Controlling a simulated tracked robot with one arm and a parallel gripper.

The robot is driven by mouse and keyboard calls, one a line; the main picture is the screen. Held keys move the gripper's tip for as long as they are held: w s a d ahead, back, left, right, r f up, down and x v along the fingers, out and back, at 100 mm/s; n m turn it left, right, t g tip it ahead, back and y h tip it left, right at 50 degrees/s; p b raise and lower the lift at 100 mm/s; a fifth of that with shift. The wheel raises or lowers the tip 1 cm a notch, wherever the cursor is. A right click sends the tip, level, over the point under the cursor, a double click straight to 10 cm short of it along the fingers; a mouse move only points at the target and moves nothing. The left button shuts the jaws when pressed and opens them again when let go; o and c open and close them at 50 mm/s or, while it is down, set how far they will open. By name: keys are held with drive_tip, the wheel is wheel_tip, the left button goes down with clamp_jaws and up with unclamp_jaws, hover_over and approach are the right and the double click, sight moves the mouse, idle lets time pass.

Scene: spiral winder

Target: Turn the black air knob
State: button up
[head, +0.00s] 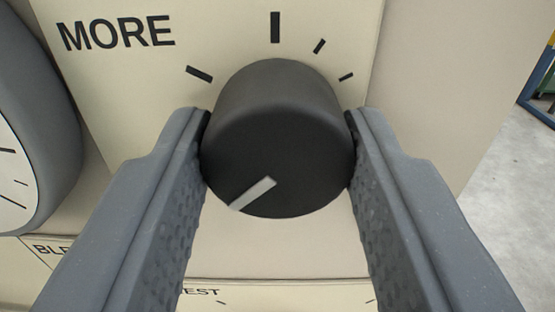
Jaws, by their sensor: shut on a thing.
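The black air knob (285,150) is a round dark cylinder on a cream panel, in the middle of the head view. Its light grey pointer line (253,194) points to the lower left. Black tick marks show on the panel above and to both sides of the knob. My gripper (278,142) has one grey finger on each side of the knob. The fingertips touch its left and right sides, and the gripper is shut on it. The lower tick marks, if any, are hidden behind the knob and fingers.
The cream panel (215,80) carries the word MORE at upper left. A round grey gauge (55,130) with a white face stands close at the left edge. A lower panel with partly hidden lettering lies below. Grey floor (515,215) shows clear at the right.

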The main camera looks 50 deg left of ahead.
drive_tip(key=shift+f, duration=0.1)
drive_tip(key=o, duration=1)
drive_tip(key=shift+d, duration=0.1)
drive_tip(key=b+v, duration=0.1)
drive_tip(key=v, duration=1.2)
drive_tip(key=shift+s+d+b, duration=0.2)
drive_tip(key=shift+s+b, duration=0.05)
drive_tip(key=shift+b, duration=0.1)
